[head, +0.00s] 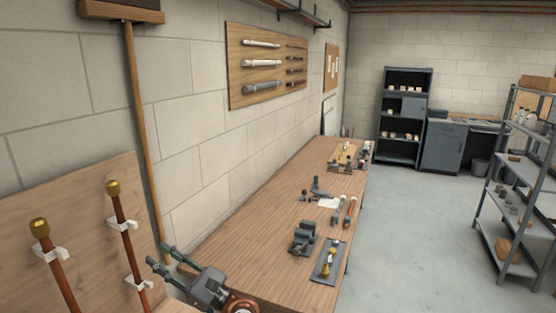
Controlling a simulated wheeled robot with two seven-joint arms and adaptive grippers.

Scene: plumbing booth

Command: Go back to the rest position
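My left gripper (158,257) is low in the head view, left of centre, in front of the near end of the long wooden workbench (245,246). Its two dark fingers point up and to the left and stand apart, with nothing seen between them. Part of my arm shows below it at the bottom edge. My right gripper is not in view.
Two copper pipes with brass ends (122,215) (52,260) hang in white clips on a wooden board at left. A broom (137,100) leans on the wall. A vise (303,238) and fittings sit on the bench. Shelving (510,190) stands right; the floor (420,240) between is clear.

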